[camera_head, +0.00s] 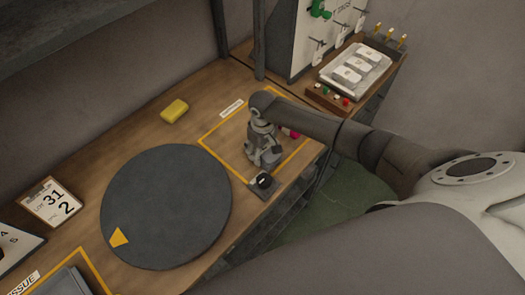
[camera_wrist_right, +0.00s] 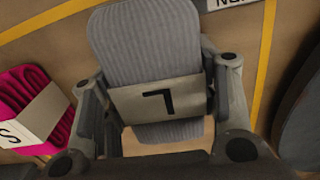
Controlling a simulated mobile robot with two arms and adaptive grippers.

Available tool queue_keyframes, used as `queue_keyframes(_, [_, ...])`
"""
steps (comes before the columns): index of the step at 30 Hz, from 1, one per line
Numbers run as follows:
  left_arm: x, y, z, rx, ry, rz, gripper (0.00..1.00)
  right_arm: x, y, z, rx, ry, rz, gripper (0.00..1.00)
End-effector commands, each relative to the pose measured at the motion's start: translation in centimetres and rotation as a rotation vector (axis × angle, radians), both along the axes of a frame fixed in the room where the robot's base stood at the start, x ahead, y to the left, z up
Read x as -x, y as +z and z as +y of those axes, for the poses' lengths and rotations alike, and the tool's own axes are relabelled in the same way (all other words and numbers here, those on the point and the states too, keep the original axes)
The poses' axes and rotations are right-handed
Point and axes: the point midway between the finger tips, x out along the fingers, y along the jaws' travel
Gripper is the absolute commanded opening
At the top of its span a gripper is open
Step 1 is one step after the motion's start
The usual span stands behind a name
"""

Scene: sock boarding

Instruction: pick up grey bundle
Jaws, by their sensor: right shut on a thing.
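The grey bundle (camera_wrist_right: 150,45) is ribbed, with a pale paper band carrying a dark letter that looks like a turned L. In the right wrist view it sits between the two fingers of my right gripper (camera_wrist_right: 160,100), which is shut on it across the band. In the head view my right gripper (camera_head: 264,158) points down inside the yellow-outlined area of the table and mostly hides the bundle. I cannot tell whether the bundle still touches the table. My left gripper is not in view.
A pink bundle (camera_wrist_right: 30,105) with a pale band lies close beside my right gripper. A round dark mat (camera_head: 165,205) lies left of it, and a black knob (camera_head: 264,181) on a small base in front. A yellow block (camera_head: 174,110) lies behind the mat.

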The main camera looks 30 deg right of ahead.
Motion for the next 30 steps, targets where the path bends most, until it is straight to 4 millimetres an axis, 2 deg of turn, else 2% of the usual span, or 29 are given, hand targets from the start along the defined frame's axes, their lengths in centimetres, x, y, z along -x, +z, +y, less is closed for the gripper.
queue_keyframes(1, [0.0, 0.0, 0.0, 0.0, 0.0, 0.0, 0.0, 0.0, 0.0, 0.0, 0.0, 0.0, 0.0, 0.37])
queue_keyframes(3, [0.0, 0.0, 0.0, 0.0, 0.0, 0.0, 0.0, 0.0, 0.0, 0.0, 0.001, 0.0, 0.0, 0.28])
queue_keyframes(14, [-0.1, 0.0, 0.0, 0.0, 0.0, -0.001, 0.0, -0.1, 0.5, 0.0, -0.001, -0.001, -0.002, 0.28])
queue_keyframes(20, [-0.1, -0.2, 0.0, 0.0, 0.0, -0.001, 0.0, -0.2, 2.9, 0.0, -0.001, 0.001, -0.005, 0.28])
queue_keyframes(30, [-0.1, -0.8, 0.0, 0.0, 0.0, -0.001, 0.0, 3.8, 7.6, -0.2, 0.0, 0.003, -0.003, 0.28])
